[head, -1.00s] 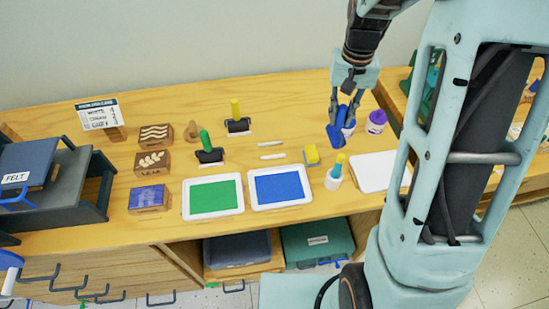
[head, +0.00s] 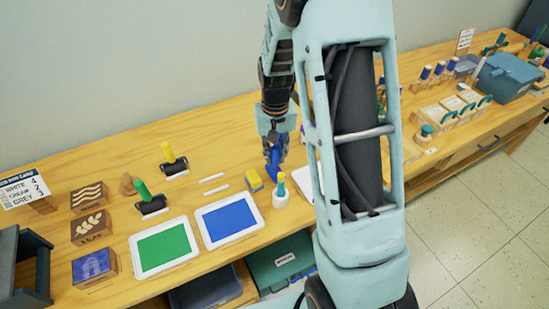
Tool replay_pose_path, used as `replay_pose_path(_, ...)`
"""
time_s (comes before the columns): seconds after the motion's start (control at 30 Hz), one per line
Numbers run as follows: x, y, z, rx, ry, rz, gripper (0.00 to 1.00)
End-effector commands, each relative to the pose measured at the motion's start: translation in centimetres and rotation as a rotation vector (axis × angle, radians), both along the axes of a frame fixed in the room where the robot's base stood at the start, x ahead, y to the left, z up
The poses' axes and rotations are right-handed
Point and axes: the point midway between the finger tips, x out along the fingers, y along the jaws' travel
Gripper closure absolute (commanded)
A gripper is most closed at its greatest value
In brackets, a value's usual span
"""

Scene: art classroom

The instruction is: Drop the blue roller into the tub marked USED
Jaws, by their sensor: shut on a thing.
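The blue roller (head: 274,158) hangs from my gripper (head: 277,140), which is shut on it above the back part of the wooden counter. My arm covers part of the counter to the right of it. I cannot read USED on any container. A teal tub (head: 282,262) with a small white label sits on the shelf under the counter; its label is too small to read. A blue-teal bin (head: 508,77) stands on the counter at the far right, with no readable mark.
A green ink tray (head: 165,247) and a blue ink tray (head: 229,220) lie at the counter's front. Green (head: 149,199) and yellow-handled (head: 171,157) rollers stand behind them. Several small holders (head: 455,108) fill the right counter.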

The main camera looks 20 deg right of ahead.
Motion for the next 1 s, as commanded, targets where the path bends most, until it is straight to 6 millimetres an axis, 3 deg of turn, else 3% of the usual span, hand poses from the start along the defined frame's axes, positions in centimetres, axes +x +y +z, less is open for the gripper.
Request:
replay_pose_path(0.1,0.0,0.0,-1.5,0.0,0.002,0.0,1.0)
replay_pose_path(0.47,0.0,0.0,-2.1,0.0,0.0,0.0,1.0)
replay_pose_path(0.5,0.0,0.0,-2.1,0.0,0.0,0.0,0.8)
replay_pose_path(0.63,0.0,0.0,-2.0,0.0,0.0,0.0,0.66)
replay_pose_path(1.0,0.0,0.0,-1.6,0.0,0.0,0.0,0.65)
